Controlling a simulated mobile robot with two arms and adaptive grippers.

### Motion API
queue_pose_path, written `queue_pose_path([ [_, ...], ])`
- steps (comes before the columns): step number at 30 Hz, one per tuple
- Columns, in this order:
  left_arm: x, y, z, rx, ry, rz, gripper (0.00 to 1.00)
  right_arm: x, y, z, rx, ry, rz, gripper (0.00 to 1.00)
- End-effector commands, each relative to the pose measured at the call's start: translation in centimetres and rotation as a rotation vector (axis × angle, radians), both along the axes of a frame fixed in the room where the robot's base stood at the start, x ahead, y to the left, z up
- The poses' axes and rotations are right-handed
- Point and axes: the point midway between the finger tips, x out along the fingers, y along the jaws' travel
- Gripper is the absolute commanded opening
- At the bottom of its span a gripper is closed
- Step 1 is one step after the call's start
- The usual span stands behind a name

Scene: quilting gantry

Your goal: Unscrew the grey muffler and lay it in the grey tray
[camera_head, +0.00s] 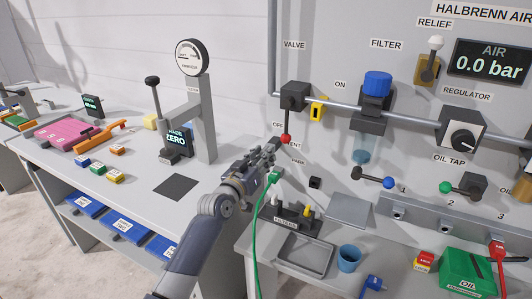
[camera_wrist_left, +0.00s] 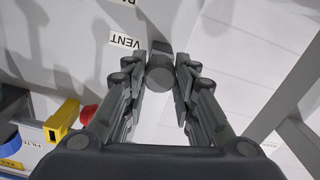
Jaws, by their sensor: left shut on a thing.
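My left gripper (camera_head: 268,152) is up at the wall panel, just left of the red-tipped valve lever and by the partly covered VENT label. In the left wrist view its fingers stand on both sides of the grey muffler (camera_wrist_left: 160,74), a short round grey piece at the panel, and are shut on it. In the head view the fingers hide the muffler. I cannot tell whether it is still threaded in. The grey tray (camera_head: 287,262), shallow and rimmed, lies on the bench below, and looks empty. My right gripper is not in view.
A dark filter rack (camera_head: 297,216) stands behind the tray, with a green hose (camera_head: 254,240) running down beside it. A blue cup (camera_head: 348,258) is right of the tray. The valve lever's red knob (camera_head: 286,138) is close to my gripper. The gauge post (camera_head: 197,120) stands left.

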Motion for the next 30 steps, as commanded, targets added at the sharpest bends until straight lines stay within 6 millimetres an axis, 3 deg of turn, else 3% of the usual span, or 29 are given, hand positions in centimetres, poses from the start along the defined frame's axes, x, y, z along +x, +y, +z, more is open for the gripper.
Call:
queue_pose_path([
  [6,-0.04,-0.04,0.05,-0.246,0.124,0.001,0.0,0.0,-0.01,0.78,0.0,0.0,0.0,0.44],
  [14,-0.03,0.01,-0.04,-0.286,0.143,0.0,0.0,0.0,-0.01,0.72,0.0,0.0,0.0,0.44],
  [15,-0.02,0.02,-0.04,-0.286,0.144,0.0,0.33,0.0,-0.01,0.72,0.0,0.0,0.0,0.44],
  [17,-0.02,0.02,-0.04,-0.285,0.143,0.0,0.46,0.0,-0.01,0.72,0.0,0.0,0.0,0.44],
  [26,-0.02,0.03,-0.06,-0.282,0.142,0.001,0.49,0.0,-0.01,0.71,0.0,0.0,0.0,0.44],
  [30,0.0,0.11,-0.28,-0.185,0.093,0.001,0.49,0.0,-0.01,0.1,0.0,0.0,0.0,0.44],
])
